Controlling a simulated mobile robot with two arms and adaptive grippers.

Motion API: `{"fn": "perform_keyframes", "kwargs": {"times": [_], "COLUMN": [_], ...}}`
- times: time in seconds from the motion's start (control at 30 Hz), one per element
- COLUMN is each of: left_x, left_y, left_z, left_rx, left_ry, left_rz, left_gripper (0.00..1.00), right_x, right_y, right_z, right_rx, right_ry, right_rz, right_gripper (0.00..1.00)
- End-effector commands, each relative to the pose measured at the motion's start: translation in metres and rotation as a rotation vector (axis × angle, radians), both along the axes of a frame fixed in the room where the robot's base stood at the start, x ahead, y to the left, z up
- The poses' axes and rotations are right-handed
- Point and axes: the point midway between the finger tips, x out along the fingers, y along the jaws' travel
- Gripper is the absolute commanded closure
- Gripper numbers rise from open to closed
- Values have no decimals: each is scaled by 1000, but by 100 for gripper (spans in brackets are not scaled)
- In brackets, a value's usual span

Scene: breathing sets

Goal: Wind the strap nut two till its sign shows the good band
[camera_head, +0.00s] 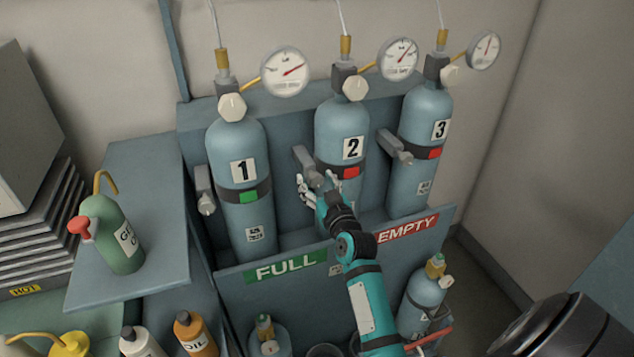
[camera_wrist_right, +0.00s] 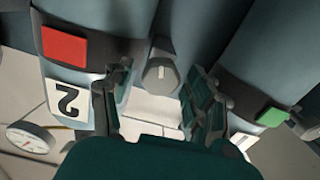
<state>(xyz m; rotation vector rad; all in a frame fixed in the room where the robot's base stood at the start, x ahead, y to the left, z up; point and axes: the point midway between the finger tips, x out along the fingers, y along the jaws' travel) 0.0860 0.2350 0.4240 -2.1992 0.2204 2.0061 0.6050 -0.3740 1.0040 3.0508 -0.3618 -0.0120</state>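Cylinder two (camera_head: 340,128) stands in the middle of the rack with a dark strap around it. Its sign (camera_head: 351,172) is red, and it also shows red in the wrist view (camera_wrist_right: 65,46). The strap nut two (camera_wrist_right: 160,76) is a grey knob with a pale mark on its face; its bracket (camera_head: 306,160) shows left of the cylinder in the head view. My right gripper (camera_head: 318,188) is at this nut. In the wrist view its fingers (camera_wrist_right: 158,100) are apart, one on each side of the nut, with gaps visible. My left gripper is not in view.
Cylinder one (camera_head: 233,150) has a green sign (camera_head: 249,196); cylinder three (camera_head: 425,110) has a red sign (camera_head: 435,153). Their strap nuts (camera_head: 207,203) (camera_head: 403,157) stick out beside them. The rack's front panel (camera_head: 310,290) stands below. A green bottle (camera_head: 117,240) is on the left shelf.

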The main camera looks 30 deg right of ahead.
Motion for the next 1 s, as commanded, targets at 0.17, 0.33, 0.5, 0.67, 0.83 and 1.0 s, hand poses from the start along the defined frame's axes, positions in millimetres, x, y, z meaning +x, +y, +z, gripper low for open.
{"fn": "perform_keyframes", "kwargs": {"times": [0.17, 0.33, 0.5, 0.67, 0.83, 1.0], "left_x": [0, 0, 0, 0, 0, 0], "left_y": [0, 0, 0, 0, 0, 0], "left_z": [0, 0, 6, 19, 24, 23], "left_rx": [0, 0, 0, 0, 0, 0], "left_ry": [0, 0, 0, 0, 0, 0], "left_rz": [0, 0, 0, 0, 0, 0], "left_gripper": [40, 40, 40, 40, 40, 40], "right_x": [0, 0, 0, 0, 0, 0], "right_y": [0, 0, 0, 0, 0, 0], "right_z": [0, 0, 2, 3, 1, 0], "right_rx": [0, 0, 45, 226, 351, 361], "right_ry": [0, 1, -9, -51, -82, -87], "right_rz": [0, 0, 1, 1, 1, 1], "right_gripper": [70, 92, 96, 96, 96, 96]}}
